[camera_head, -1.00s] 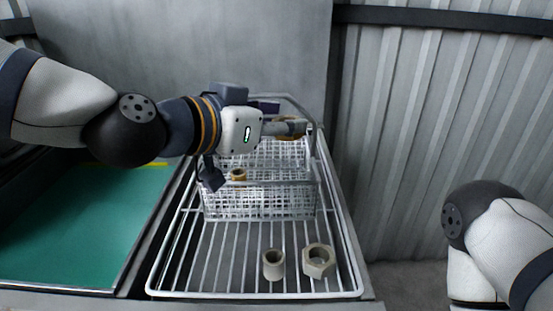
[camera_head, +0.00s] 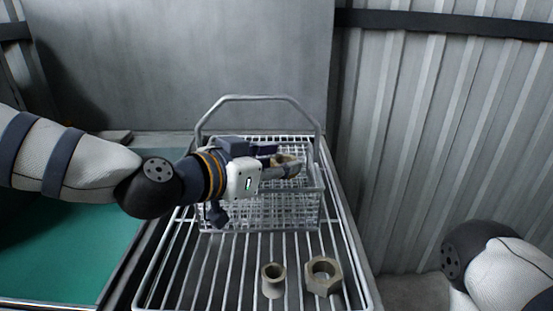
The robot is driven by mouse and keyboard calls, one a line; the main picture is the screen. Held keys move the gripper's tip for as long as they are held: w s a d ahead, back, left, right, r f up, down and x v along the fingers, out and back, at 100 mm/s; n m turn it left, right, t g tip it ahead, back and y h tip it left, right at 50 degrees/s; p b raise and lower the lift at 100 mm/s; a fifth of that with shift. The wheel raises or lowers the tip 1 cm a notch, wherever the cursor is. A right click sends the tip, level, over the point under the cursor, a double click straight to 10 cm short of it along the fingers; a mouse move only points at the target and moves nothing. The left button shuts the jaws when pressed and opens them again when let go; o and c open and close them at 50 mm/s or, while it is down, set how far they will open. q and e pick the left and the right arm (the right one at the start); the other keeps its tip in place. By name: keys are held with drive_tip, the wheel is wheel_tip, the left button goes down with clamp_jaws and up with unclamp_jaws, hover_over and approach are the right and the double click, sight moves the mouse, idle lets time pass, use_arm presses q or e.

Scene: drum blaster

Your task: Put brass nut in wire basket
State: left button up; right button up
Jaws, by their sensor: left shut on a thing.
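My left gripper (camera_head: 288,169) reaches in from the left over the wire basket (camera_head: 280,213). It is shut on the brass nut (camera_head: 284,159), a brownish ring partly hidden by the fingers. The nut is over the right rear part of the basket, near the rim's height; I cannot tell whether it touches the mesh. The basket is pale wire mesh with a tall arched handle standing up at the back. My right gripper is out of view; only part of that arm shows at the lower right.
The basket stands on a wire rack (camera_head: 216,268). A flanged bushing (camera_head: 273,281) and a grey-beige hex nut (camera_head: 323,276) are on the rack in front. A green surface (camera_head: 70,250) lies at the left. A corrugated wall (camera_head: 440,140) is at the right.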

use_arm(q)
drive_tip(key=shift+f, duration=0.3)
drive_tip(key=o, duration=1.4)
drive_tip(key=shift+c, duration=0.2)
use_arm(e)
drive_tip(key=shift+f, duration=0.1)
use_arm(q)
drive_tip(key=shift+r, duration=0.1)
drive_tip(key=r+p+v, duration=0.1)
drive_tip(key=p+v, duration=0.1)
drive_tip(key=v, duration=1)
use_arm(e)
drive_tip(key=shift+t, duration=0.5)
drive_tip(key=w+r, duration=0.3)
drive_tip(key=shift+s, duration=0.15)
